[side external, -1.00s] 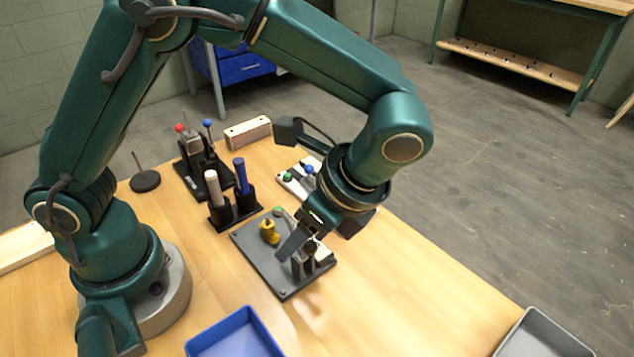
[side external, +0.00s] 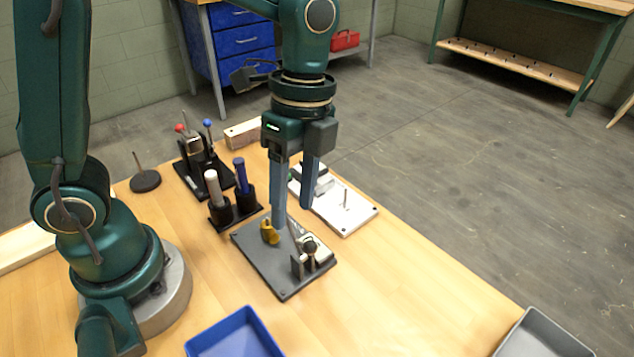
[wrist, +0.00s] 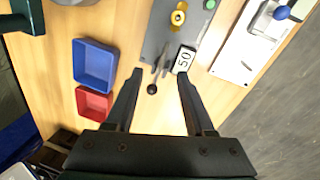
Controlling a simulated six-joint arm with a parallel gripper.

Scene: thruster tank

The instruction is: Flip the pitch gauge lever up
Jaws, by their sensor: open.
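A dark grey plate (side external: 262,268) on the table carries a yellow knob (side external: 270,232) and a small lever unit (side external: 310,258). In the wrist view the lever (wrist: 154,80) has a black ball end, and a white gauge face (wrist: 184,60) marked 50 sits beside it. I cannot read a pitch label. My gripper (side external: 293,214) points straight down, open and empty, over the plate. In the wrist view my gripper (wrist: 162,77) has its fingertips apart, with the lever appearing between them. Contact and height above the lever cannot be told.
A white plate (side external: 355,212) with a blue-ball lever (wrist: 282,13) lies to the right. A holder (side external: 236,214) with a white and a blue cylinder stands left. A blue tray (wrist: 94,66) and a red tray (wrist: 94,103) are nearby. A grey tray (side external: 540,335) is front right.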

